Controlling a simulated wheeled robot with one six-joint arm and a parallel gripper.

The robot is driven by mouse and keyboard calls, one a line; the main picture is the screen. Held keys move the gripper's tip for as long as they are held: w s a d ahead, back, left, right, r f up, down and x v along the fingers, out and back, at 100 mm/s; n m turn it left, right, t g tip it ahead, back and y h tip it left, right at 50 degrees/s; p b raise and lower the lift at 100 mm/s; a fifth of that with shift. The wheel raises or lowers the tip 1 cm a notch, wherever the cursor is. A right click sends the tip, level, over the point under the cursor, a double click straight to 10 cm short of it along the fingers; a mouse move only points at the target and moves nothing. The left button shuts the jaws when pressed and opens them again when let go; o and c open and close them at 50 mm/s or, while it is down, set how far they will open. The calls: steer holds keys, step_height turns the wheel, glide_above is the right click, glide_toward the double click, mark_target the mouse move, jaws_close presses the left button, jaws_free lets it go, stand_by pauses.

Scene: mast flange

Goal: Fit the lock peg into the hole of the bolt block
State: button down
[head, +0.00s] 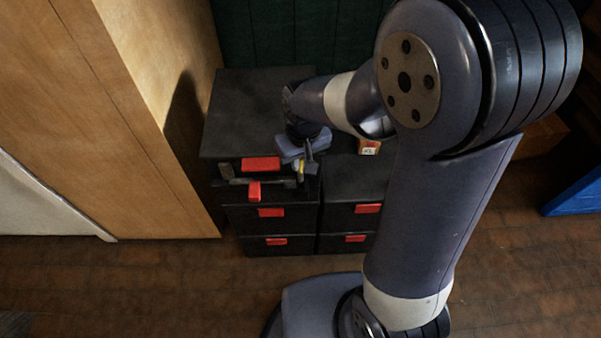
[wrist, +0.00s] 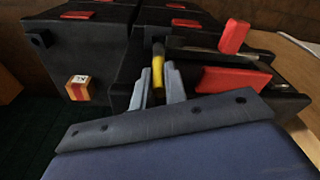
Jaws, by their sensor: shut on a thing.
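The yellow lock peg (wrist: 158,68) is between the two grey fingers of my gripper (wrist: 159,88), in the wrist view. In the head view the peg (head: 301,167) is a small yellow speck at my gripper (head: 303,160), at the right front of the upper drawer cabinet. A dark bolt assembly with a grey bar (wrist: 205,50) and an upright red handle (wrist: 234,37) lies just right of the peg in the wrist view. In the head view its red handle (head: 254,191) hangs at the cabinet front. The bolt block's hole cannot be made out, and the peg's lower end is hidden.
The black cabinet (head: 232,110) has red drawer pulls (head: 261,164). A lower drawer unit (head: 345,185) stands to its right. A small orange box with a white label (head: 369,147) sits behind that unit's front; it also shows in the wrist view (wrist: 78,88). A wooden panel (head: 135,110) rises at left.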

mark_target(301, 181)
steer(key=shift+f+b, duration=0.4)
steer(key=shift+f, duration=2.05)
steer(key=shift+f, duration=0.15)
steer(key=c, duration=1.4)
jaws_free()
steer(key=shift+c, duration=0.2)
step_height(301, 181, up, 12)
steer(key=s+p, duration=0.1)
steer(key=p, duration=0.1)
steer(key=shift+s+d, duration=0.2)
steer(key=shift+d, duration=0.1)
